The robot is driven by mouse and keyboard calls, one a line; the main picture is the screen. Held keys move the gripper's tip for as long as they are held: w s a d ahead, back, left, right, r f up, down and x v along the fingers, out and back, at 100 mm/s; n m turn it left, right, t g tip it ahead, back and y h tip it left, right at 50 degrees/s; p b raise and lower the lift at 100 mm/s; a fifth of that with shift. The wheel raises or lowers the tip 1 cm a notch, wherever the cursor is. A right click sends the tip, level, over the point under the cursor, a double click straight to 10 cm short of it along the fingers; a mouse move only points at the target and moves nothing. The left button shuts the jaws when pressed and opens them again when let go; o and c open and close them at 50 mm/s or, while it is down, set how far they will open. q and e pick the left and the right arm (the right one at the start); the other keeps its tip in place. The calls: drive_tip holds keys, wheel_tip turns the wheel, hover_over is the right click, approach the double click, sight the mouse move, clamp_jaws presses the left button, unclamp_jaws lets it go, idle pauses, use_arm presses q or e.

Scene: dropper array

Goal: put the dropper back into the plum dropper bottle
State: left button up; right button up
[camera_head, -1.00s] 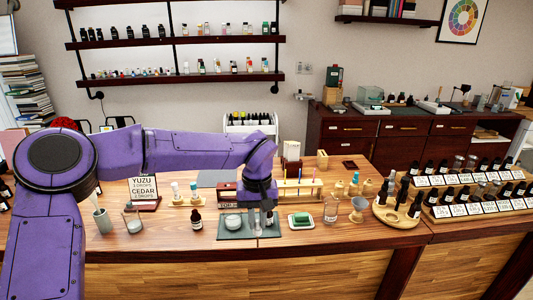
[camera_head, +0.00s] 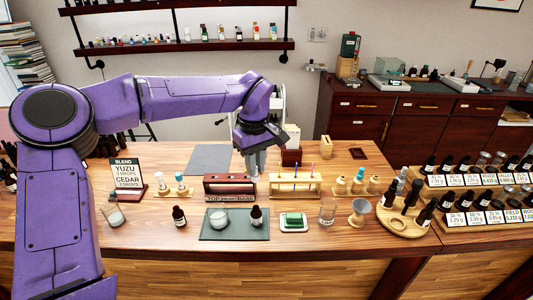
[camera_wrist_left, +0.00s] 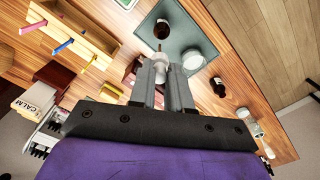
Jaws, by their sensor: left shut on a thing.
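My left gripper (camera_head: 257,165) is raised above the table, behind the green mat (camera_head: 216,235) in the head view. In the left wrist view its fingers (camera_wrist_left: 161,74) are shut on a pale dropper (camera_wrist_left: 160,61), whose tip points away from the camera. A dark dropper bottle with a white label (camera_head: 256,217) stands upright on the mat, apart from the gripper. It also shows in the left wrist view (camera_wrist_left: 162,29), just beyond the dropper. Another dark bottle (camera_head: 179,216) stands left of the mat. The bottle labels are too small to read. My right gripper is not in view.
A white-lidded jar (camera_head: 218,219) stands on the mat beside the bottle. A dark red rack (camera_head: 230,188) and a wooden rack (camera_head: 296,186) stand behind.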

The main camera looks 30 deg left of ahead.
use_arm(q)
drive_tip(key=shift+w, duration=0.15)
drive_tip(key=shift+s+r, duration=0.25)
drive_tip(key=shift+s, duration=0.3)
drive_tip(key=shift+w+r+p, duration=0.1)
drive_tip(key=shift+r+p, duration=0.05)
drive_tip(key=shift+p, duration=0.5)
drive_tip(key=shift+f+b, duration=0.55)
drive_tip(key=shift+f, duration=1.6)
drive_tip(key=shift+d, duration=0.1)
drive_tip(key=shift+f+p, duration=0.1)
drive_tip(key=shift+p, duration=0.35)
